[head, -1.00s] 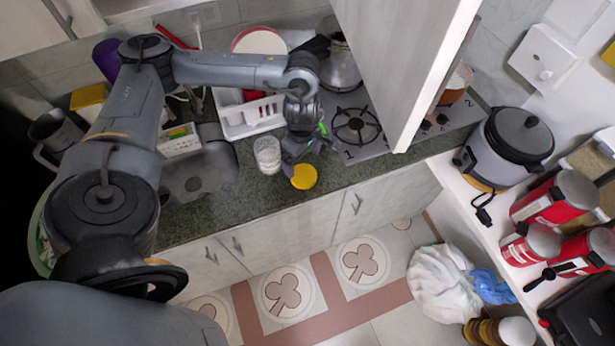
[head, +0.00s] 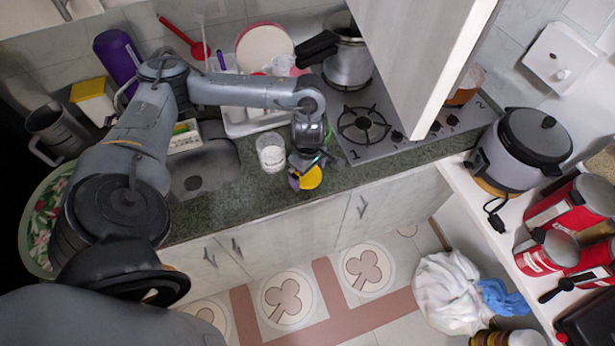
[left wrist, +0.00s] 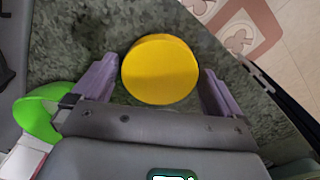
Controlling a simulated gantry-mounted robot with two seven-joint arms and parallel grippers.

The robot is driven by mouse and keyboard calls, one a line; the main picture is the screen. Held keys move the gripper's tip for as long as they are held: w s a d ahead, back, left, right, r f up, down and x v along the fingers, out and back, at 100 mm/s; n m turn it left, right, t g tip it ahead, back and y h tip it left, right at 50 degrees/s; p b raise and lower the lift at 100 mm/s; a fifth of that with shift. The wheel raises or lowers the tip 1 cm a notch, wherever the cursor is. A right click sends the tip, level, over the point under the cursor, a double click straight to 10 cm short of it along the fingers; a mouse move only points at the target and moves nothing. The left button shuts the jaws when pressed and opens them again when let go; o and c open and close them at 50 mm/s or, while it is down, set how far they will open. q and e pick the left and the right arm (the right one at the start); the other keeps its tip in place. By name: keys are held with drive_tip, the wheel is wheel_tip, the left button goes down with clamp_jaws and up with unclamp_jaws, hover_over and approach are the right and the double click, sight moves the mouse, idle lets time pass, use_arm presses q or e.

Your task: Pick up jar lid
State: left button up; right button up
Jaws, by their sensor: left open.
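The yellow jar lid (head: 311,178) lies on the dark green countertop near its front edge. In the left wrist view the round lid (left wrist: 160,69) sits between the two purple fingers, with a gap on each side. My left gripper (head: 308,178) is over the lid, pointing down, and partly hides it in the head view. In the left wrist view the gripper (left wrist: 160,88) is open and empty. A clear jar with white contents (head: 271,153) stands upright just left of the gripper. My right gripper is not in view.
The stove (head: 385,140) lies right of the gripper, below an open cabinet door (head: 435,70). A white dish rack (head: 245,122) stands behind, and a sink (head: 205,165) is to the left. The counter's front edge (head: 350,185) is close to the lid.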

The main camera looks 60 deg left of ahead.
use_arm(q)
drive_tip(key=c, duration=0.8)
drive_tip(key=shift+r, duration=0.1)
